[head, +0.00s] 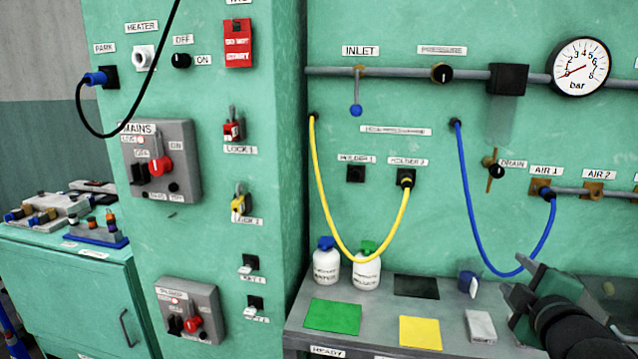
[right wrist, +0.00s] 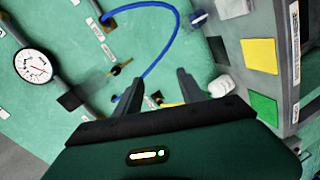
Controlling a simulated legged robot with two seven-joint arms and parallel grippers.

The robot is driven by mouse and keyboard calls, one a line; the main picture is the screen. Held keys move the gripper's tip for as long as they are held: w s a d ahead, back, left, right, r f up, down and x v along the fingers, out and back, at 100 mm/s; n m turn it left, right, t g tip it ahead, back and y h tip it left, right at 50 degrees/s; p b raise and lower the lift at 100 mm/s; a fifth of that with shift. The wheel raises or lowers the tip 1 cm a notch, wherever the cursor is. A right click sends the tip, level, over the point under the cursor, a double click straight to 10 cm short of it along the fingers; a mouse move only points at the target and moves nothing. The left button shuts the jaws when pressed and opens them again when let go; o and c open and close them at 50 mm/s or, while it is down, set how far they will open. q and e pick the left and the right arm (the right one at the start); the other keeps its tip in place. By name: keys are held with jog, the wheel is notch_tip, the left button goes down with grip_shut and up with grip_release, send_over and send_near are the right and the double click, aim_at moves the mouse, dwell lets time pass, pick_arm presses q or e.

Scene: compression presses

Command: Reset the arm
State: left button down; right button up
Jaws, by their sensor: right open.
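My right gripper (head: 524,282) is at the lower right of the head view, over the right part of the grey shelf. Its black fingers are apart with nothing seen between them. In the right wrist view the two fingers (right wrist: 158,88) also stand apart, with the green panel and part of the blue hose behind them. My right arm comes in from the lower right corner and hides that end of the shelf. My left gripper is not in view.
The grey shelf (head: 462,348) bears a green pad (head: 333,316), a yellow pad (head: 420,332), a white block (head: 480,326) and two bottles (head: 326,266). A blue hose (head: 476,215) and a yellow hose (head: 328,205) hang from the panel. A gauge (head: 580,67) is above.

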jog(key=s+a+f+m+g+y, duration=0.1)
jog(key=s+a+f+m+g, duration=0.15)
jog(key=f, duration=0.45)
jog(key=s+a+f+m+g, duration=0.1)
jog(key=a+f+m+g, duration=0.15)
jog(key=f, duration=0.45)
jog(key=s+a+f+m+g+y, duration=0.1)
jog(key=s+a+f, duration=0.15)
jog(key=f, duration=0.45)
jog(key=s+a+f+m+g+y, duration=0.2)
jog(key=s+a+f+m+g, duration=0.6)
jog(key=s+f, duration=0.6)
notch_tip(320, 180, up, 19)
jog(key=n+t+p, duration=0.1)
jog(key=n+p, duration=0.1)
jog(key=p, duration=1.7)
jog(key=shift+w+a+t, duration=0.2)
jog(key=shift+a+t, duration=0.1)
jog(key=shift+a, duration=0.1)
jog(key=shift+f, duration=0.1)
